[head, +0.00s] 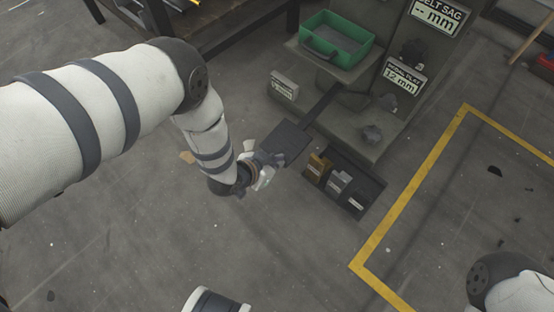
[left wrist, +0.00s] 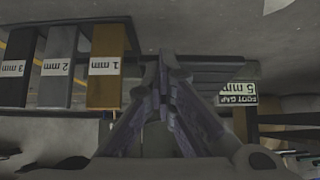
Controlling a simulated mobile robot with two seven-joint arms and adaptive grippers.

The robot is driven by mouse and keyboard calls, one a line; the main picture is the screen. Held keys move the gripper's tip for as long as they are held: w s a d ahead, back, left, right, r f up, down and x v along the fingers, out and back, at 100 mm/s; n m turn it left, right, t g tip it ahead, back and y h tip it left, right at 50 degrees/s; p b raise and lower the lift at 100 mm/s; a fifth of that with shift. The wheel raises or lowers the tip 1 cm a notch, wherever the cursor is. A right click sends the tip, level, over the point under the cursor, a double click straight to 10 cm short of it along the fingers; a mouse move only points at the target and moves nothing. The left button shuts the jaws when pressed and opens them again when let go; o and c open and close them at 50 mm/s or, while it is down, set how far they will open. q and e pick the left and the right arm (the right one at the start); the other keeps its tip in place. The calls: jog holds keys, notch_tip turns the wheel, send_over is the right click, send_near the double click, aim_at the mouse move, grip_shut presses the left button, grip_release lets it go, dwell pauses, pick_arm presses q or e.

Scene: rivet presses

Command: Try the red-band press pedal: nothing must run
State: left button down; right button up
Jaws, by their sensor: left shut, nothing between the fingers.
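The press (head: 350,105) is a grey-green machine at the upper middle of the head view. Its pedal (head: 284,143) is a dark flat plate on a bar reaching out from the press foot. No red band shows on the visible part of the press. My left gripper (head: 264,168) is shut and empty at the plate's near left edge; I cannot tell whether it touches. In the left wrist view the shut fingertips (left wrist: 166,58) point at a dark slab (left wrist: 212,70), likely the pedal. A foot gap sign (left wrist: 236,97) reads 5 mm. My right gripper is out of view.
A dark tray (head: 371,206) by the press holds brass, grey and black blocks marked 1, 2 and 3 mm. A green bin (head: 363,50) sits on the press. A second sign (head: 403,79) reads 12 mm.

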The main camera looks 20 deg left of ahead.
pick_arm(q)
jog(key=shift+w+a+r, duration=0.1)
jog(key=shift+w, duration=0.05)
jog(key=shift+r+p, duration=0.35)
jog(key=shift+p, duration=0.1)
jog(key=p+v, duration=0.7)
jog(key=v, duration=0.5)
jog(key=shift+s, duration=0.55)
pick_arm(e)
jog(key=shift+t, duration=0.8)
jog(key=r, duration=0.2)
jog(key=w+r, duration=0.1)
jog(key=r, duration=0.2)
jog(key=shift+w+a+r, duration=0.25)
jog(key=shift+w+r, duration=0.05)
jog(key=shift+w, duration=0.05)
pick_arm(q)
jog(key=shift+a, duration=0.1)
